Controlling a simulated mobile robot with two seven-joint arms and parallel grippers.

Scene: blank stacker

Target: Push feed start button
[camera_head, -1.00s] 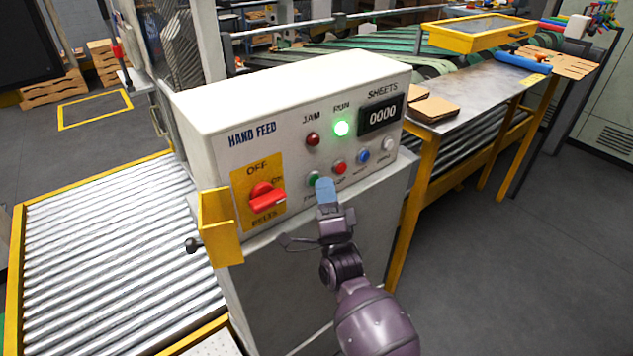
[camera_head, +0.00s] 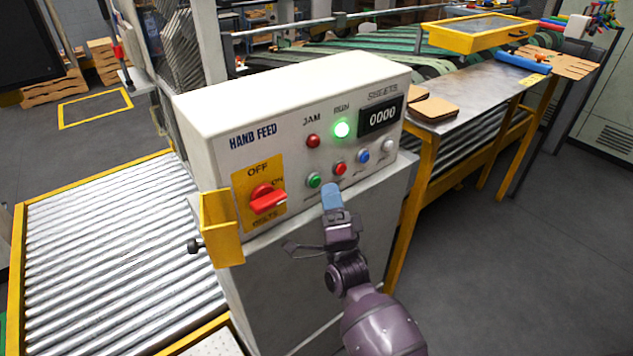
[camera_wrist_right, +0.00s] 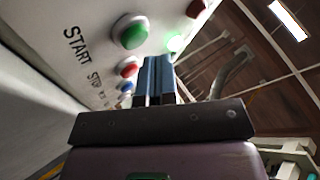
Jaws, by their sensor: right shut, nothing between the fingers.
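The green start button (camera_head: 314,180) is on the front face of the white hand feed box (camera_head: 290,95), left of the red stop button (camera_head: 340,168). My right gripper (camera_head: 331,190) is shut and empty, its blue fingertips just below and right of the green button and apart from the panel. In the right wrist view the shut blue fingers (camera_wrist_right: 157,75) point up toward the panel, with the green button (camera_wrist_right: 130,32) above and left of them, beside the word START. My left gripper is not in view.
A red rotary switch (camera_head: 267,198) sits on a yellow plate at left, with a yellow bracket (camera_head: 221,227) jutting out below. The run lamp (camera_head: 341,129) glows green and the counter (camera_head: 380,117) reads 0000. A roller conveyor (camera_head: 110,260) lies left; open floor lies right.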

